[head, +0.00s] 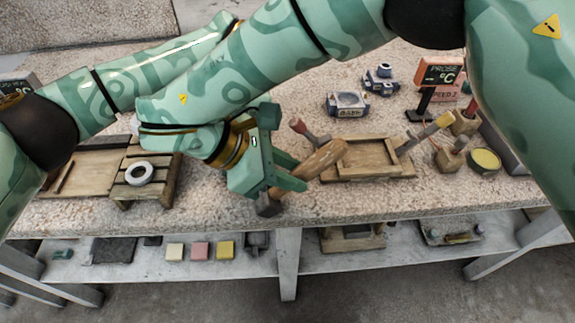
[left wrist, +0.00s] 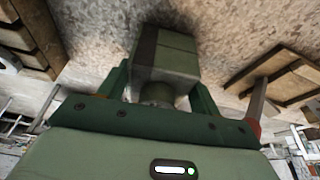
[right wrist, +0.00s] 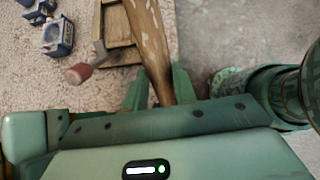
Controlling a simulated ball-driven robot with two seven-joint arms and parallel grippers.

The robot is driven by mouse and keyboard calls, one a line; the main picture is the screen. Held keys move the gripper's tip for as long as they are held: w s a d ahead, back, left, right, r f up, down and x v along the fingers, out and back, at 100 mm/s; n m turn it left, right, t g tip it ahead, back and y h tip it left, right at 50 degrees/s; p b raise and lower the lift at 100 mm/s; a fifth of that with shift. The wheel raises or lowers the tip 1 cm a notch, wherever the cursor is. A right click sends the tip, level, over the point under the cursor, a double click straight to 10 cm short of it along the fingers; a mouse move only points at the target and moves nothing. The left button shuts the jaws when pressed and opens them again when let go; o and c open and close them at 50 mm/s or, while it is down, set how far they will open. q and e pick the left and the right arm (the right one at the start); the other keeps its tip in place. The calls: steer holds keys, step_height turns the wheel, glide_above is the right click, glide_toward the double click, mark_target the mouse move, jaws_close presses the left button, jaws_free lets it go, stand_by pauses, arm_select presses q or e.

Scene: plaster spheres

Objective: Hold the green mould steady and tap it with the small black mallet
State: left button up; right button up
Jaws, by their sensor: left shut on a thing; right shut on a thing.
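In the left wrist view my left gripper (left wrist: 163,95) is shut on the green mould (left wrist: 168,58), a blocky grey-green piece held between the fingers close over the speckled worktop. Whether it touches the worktop I cannot tell. In the head view the mould and left gripper are hidden, probably behind my right arm. My right gripper (head: 294,175) is shut on the wooden handle of the small black mallet (head: 322,160), above the worktop's front edge. The mallet's dark head (head: 268,205) points down towards the front. The right wrist view shows the handle (right wrist: 150,40) between the fingers.
A wooden tray (head: 365,172) lies right of the mallet, with a red-handled tool (head: 299,127) beside it. A slatted wooden stand (head: 165,185) with a white ring (head: 139,173) is at left. A probe display (head: 438,72) and small pots stand at right. A lower shelf (head: 340,262) holds coloured blocks.

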arm_select(q)
steer(key=o, duration=1.2)
steer(key=shift+o, duration=0.2)
steer(key=shift+w+r, duration=0.1)
steer(key=shift+v, duration=3.35)
steer(key=v, duration=0.7)
steer(key=shift+r, duration=0.3)
